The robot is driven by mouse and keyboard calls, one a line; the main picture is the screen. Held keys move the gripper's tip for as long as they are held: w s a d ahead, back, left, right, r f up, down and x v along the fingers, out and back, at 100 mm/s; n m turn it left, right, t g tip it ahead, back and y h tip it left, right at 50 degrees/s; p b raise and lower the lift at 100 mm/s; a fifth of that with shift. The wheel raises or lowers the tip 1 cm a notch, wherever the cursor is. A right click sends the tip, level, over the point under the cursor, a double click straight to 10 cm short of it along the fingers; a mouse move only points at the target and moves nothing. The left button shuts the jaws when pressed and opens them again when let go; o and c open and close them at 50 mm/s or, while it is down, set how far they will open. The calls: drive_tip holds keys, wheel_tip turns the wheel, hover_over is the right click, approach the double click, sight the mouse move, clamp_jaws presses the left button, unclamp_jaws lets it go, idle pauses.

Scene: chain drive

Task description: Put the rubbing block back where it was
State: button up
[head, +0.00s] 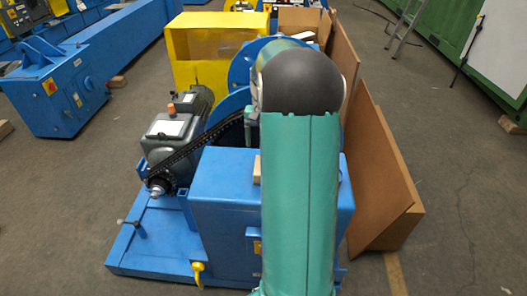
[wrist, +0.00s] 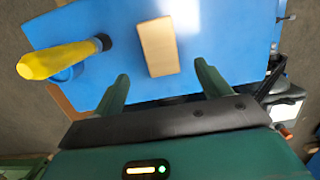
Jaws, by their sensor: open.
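The rubbing block, a small tan wooden block (wrist: 158,47), lies on a flat blue surface (wrist: 225,45) in the wrist view. My gripper (wrist: 162,82) is open and empty. Its two green fingers stand apart, and the block lies beyond their tips, roughly in line with the gap between them. In the head view a pale strip of the block (head: 257,170) shows on the blue housing (head: 222,188), beside my green arm. My arm hides the rest of that top and the gripper there.
A yellow object with a dark end (wrist: 60,60) lies left of the block in the wrist view. In the head view a black chain (head: 205,140) runs from a grey motor (head: 172,130) toward a blue wheel (head: 240,75). Brown panels (head: 380,175) stand at the right.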

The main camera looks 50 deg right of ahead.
drive_tip(key=a+r+n+t+h, duration=0.1)
drive_tip(key=a+r+n, duration=0.1)
drive_tip(key=a+r, duration=0.5)
drive_tip(key=a+r+n+t+h, duration=0.15)
drive_tip(key=a+r, duration=0.25)
drive_tip(key=a, duration=0.8)
drive_tip(key=s+a+r+n+t+y, duration=0.1)
drive_tip(key=s+a+n+t, duration=0.3)
drive_tip(key=s+a, duration=0.8)
drive_tip(key=a+n, duration=0.2)
drive_tip(key=a, duration=0.2)
drive_tip(key=shift+s+a+n, duration=0.2)
drive_tip(key=shift+s+n, duration=0.15)
drive_tip(key=shift+s, duration=0.05)
drive_tip(key=shift+r, duration=0.1)
